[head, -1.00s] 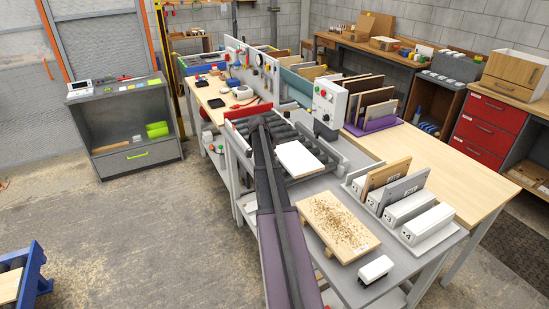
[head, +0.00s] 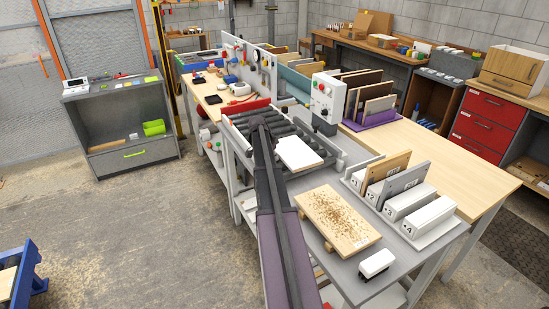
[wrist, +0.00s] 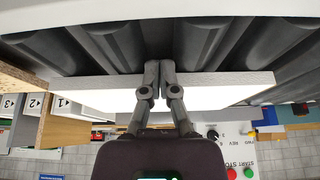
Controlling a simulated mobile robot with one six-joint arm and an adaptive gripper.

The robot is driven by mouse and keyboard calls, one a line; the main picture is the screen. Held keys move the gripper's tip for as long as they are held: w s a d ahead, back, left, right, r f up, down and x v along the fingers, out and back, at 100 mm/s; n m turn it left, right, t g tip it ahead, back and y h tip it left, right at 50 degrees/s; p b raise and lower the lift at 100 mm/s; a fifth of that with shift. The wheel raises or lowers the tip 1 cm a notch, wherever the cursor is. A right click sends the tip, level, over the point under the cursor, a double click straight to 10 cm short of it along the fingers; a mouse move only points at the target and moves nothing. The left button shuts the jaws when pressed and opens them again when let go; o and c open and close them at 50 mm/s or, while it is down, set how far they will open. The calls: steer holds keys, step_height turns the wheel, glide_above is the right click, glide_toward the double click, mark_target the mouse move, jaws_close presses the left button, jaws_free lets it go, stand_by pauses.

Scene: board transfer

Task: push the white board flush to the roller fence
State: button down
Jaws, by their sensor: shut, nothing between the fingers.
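The white board (head: 298,153) lies flat on the dark rollers (head: 285,127) of the conveyor on the bench. In the wrist view its grey edge (wrist: 225,79) runs across the picture, with its white face below. My gripper (wrist: 160,66) is shut and empty, its fingertips overlapping the middle of that edge, close to the rollers. Contact with the board cannot be made out. In the head view my arm hides the fingers, and the board lies just right of the arm's end.
A control box (head: 325,99) stands beyond the rollers. A chip-covered board (head: 337,219), a numbered rack (head: 420,216) with upright boards and a small white block (head: 377,263) are at the near right. In the wrist view, wooden boards (wrist: 60,130) are at left.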

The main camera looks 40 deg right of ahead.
mark_target(286, 153)
steer(key=shift+s+d+f, duration=0.1)
steer(key=shift+s+d, duration=0.3)
steer(key=shift+d, duration=0.85)
steer(key=shift+s+d+r, duration=0.1)
steer(key=shift+s+d, duration=0.3)
steer(key=shift+d, duration=0.85)
steer(key=shift+s+d+f, duration=0.1)
steer(key=shift+s+d, duration=0.3)
steer(key=shift+d, duration=0.85)
steer(key=shift+a, duration=0.2)
steer(key=shift+w+a, duration=0.2)
steer(key=shift+a, duration=0.35)
steer(key=shift+w+a, duration=0.2)
steer(key=shift+a, duration=0.3)
step_height(286, 153, up, 7)
steer(key=p, duration=0.7)
